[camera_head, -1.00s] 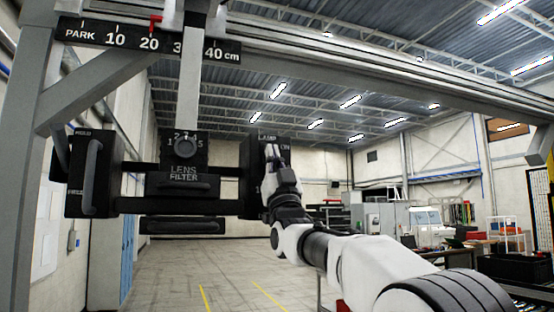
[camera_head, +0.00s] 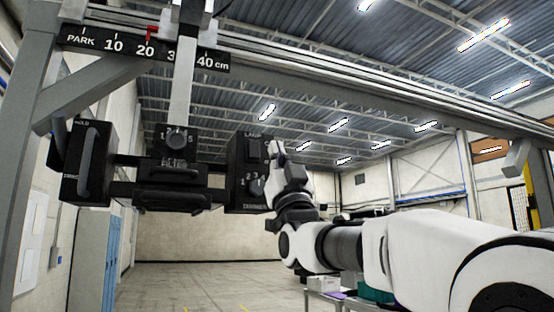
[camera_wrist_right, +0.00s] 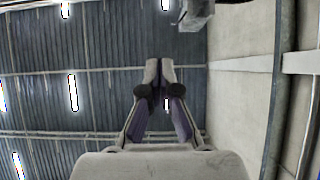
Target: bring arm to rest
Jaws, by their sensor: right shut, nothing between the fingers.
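My right arm comes in from the right in the head view. Its gripper (camera_head: 275,148) is at the right edge of the black control box (camera_head: 236,180) with the lamp switch and a numbered dial. Whether it touches the box I cannot tell. In the right wrist view the two fingers of the gripper (camera_wrist_right: 159,72) are together at the tips, with nothing between them. Beyond them are the ceiling and a wall. My left gripper is not in view.
The black hanging unit has a lens filter block (camera_head: 175,170) in the middle and a box with a handle (camera_head: 86,165) at left. It hangs by a grey post (camera_head: 182,95) from a beam with a centimetre scale (camera_head: 105,43). Open floor (camera_head: 210,285) lies beyond.

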